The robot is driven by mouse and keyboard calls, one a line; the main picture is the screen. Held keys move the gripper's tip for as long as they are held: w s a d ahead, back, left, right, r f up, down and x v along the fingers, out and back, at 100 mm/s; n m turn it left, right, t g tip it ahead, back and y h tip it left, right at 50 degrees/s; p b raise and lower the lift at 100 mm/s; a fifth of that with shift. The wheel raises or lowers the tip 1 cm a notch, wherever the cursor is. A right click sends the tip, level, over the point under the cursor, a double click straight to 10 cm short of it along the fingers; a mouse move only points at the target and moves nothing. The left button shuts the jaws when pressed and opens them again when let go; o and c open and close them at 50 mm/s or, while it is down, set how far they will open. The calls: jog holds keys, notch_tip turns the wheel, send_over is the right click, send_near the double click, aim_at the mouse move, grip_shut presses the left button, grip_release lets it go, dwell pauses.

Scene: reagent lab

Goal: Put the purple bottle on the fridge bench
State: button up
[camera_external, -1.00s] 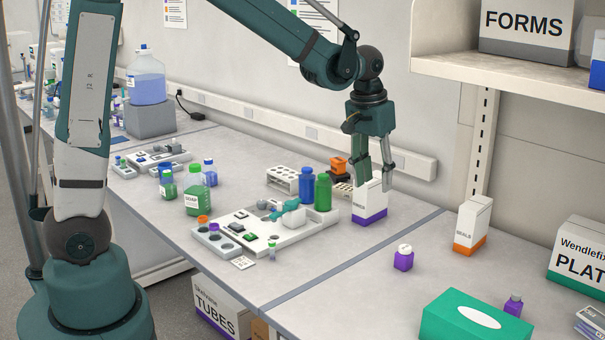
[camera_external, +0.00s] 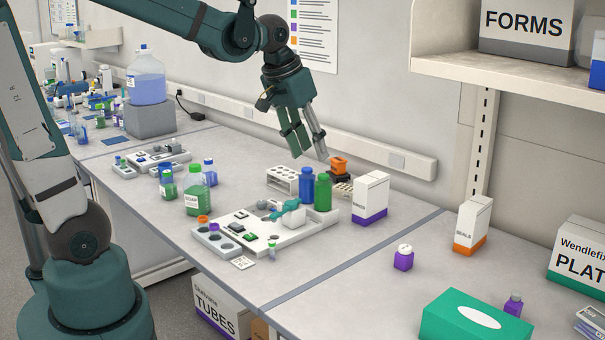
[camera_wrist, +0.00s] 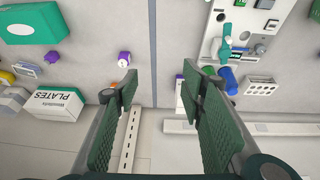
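A purple bottle with a white cap (camera_external: 403,258) stands upright on the near bench section, right of the seam. It also shows in the wrist view (camera_wrist: 123,62). My gripper (camera_external: 311,155) is open and empty, raised above the back of the bench near the blue and green bottles, well left of both purple bottles. In the wrist view its fingers (camera_wrist: 160,86) are spread with nothing between them. I cannot tell which surface is the fridge bench.
A white box with a purple base (camera_external: 370,198), a blue bottle (camera_external: 307,186) and a green bottle (camera_external: 323,194) stand below my gripper. A shelf (camera_external: 515,75) overhangs at right.

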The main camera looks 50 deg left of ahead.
jog(key=s+a+t, duration=0.1)
jog(key=s+a, duration=0.2)
jog(key=s, duration=0.4)
jog(key=s+a+t, duration=0.2)
jog(key=s+a, duration=0.1)
jog(key=s, duration=0.5)
jog(key=shift+s+a+f+y, duration=0.25)
jog(key=shift+a+f+y, duration=0.05)
jog(key=shift+f, duration=0.05)
